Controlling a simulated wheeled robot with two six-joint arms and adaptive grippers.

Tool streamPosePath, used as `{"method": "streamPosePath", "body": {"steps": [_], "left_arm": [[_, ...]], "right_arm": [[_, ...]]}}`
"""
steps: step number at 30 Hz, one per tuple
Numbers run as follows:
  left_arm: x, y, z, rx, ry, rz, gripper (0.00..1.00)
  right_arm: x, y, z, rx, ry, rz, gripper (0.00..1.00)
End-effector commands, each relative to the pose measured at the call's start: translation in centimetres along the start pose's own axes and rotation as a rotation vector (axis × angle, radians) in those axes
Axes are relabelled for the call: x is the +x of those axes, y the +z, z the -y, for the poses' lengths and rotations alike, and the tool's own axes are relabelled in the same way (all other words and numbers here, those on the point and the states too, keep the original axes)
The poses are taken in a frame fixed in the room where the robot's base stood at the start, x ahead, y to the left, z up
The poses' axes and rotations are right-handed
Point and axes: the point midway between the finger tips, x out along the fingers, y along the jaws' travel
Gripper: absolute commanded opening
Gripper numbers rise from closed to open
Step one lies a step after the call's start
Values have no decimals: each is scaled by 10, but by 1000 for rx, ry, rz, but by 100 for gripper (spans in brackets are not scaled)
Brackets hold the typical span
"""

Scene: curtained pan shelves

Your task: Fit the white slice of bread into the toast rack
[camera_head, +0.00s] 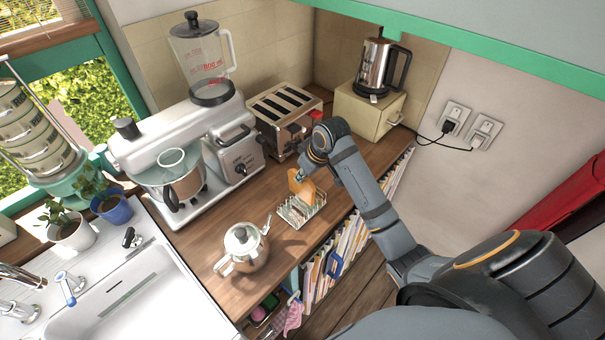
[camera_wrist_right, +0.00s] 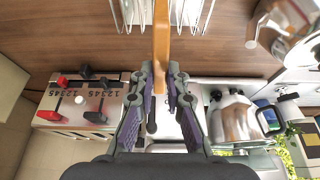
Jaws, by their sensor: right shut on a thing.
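My right gripper (camera_head: 308,179) is shut on a slice of bread (camera_head: 299,185), whose orange-brown crust side shows in the head view. In the right wrist view the slice (camera_wrist_right: 161,45) is seen edge-on between the fingers (camera_wrist_right: 161,78); its white face does not show. The wire toast rack (camera_head: 317,209) stands on the wooden counter, just below and in front of the slice. In the wrist view rack wires (camera_wrist_right: 204,16) show on both sides of the slice's far end. I cannot tell whether the slice is between the wires or above them. My left gripper is not in view.
A toaster (camera_head: 283,112) stands behind the rack, and a steel teapot (camera_head: 243,247) stands to its left front. The counter edge with magazines below (camera_head: 345,245) runs close to the right.

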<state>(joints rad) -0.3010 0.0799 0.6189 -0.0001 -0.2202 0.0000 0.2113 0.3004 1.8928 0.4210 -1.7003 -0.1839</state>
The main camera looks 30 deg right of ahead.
Motion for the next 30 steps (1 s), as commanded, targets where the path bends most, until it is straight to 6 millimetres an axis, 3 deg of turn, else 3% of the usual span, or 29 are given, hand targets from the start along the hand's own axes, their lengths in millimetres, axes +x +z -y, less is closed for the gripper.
{"method": "streamPosePath", "body": {"steps": [14,30], "left_arm": [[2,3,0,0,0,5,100],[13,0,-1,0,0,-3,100]], "right_arm": [[4,2,0,0,0,0,0],[29,12,0,0,0,0,0]]}}
